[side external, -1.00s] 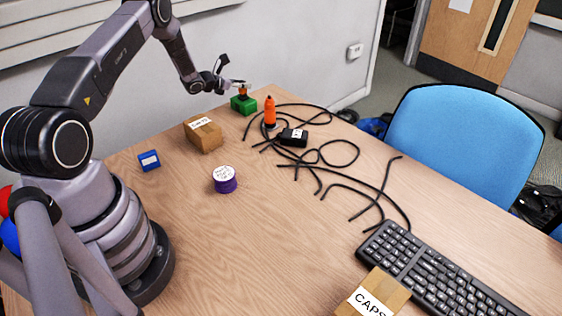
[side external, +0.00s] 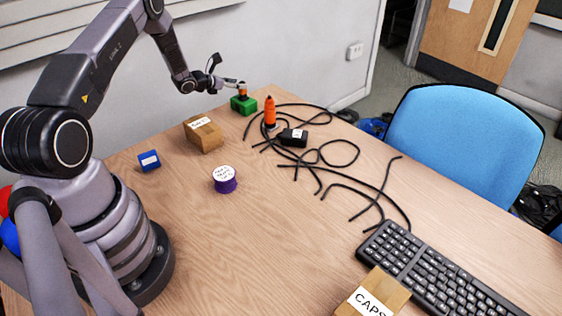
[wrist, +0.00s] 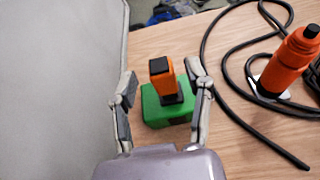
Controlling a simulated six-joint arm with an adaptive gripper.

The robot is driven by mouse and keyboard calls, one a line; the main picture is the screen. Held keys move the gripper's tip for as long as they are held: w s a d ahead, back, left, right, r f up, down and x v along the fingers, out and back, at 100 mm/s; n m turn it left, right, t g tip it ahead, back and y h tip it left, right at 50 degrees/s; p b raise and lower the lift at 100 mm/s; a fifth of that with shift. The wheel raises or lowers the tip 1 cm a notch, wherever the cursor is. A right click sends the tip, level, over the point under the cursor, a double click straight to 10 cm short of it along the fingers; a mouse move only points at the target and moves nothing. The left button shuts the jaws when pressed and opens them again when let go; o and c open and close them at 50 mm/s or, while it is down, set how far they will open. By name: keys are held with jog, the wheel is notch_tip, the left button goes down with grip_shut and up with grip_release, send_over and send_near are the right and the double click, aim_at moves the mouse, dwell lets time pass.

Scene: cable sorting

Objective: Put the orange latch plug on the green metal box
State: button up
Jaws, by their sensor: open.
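The orange latch plug (wrist: 162,78) stands upright on top of the green metal box (wrist: 153,110), with its black end up. In the side view the plug (side external: 242,90) also shows above the green box (side external: 244,105) at the far edge of the table. My gripper (wrist: 160,88) is open, with one finger on each side of the plug and gaps between fingers and plug. In the side view my gripper (side external: 228,86) is just left of the plug, at about its height.
An orange bottle (side external: 269,112) and a black adapter (side external: 293,137) stand among black cables (side external: 335,155) to the right. A cardboard box (side external: 204,135), a blue box (side external: 149,161) and a purple spool (side external: 224,180) are nearer me. A keyboard (side external: 440,275) lies front right.

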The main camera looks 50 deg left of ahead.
jog(key=v, duration=0.8)
jog(key=d+r+m+g+h, duration=0.2)
jog(key=d+r+m+h, duration=0.4)
jog(key=d+r+m, duration=0.7)
jog(key=s+d+r+m+g+h, duration=0.1)
jog(key=s+d+r+m+g, duration=0.15)
jog(key=d+r, duration=0.35)
jog(key=s+d+r+m+g+h, duration=0.1)
jog(key=s+d+r+m, duration=0.25)
jog(key=d, duration=0.45)
jog(key=s+d+r+m+g+y, duration=0.1)
jog(key=s+d+r+m+g, duration=0.1)
jog(key=s+d+m, duration=0.3)
jog(key=s+d+r+m+g+y, duration=0.1)
jog(key=s+d+r+m+g, duration=0.15)
jog(key=s, duration=0.55)
jog(key=s+a+r+m+t+y, duration=0.2)
jog(key=s+m+y, duration=0.4)
jog(key=s+m, duration=0.3)
jog(key=s+a, duration=0.1)
jog(key=s, duration=0.2)
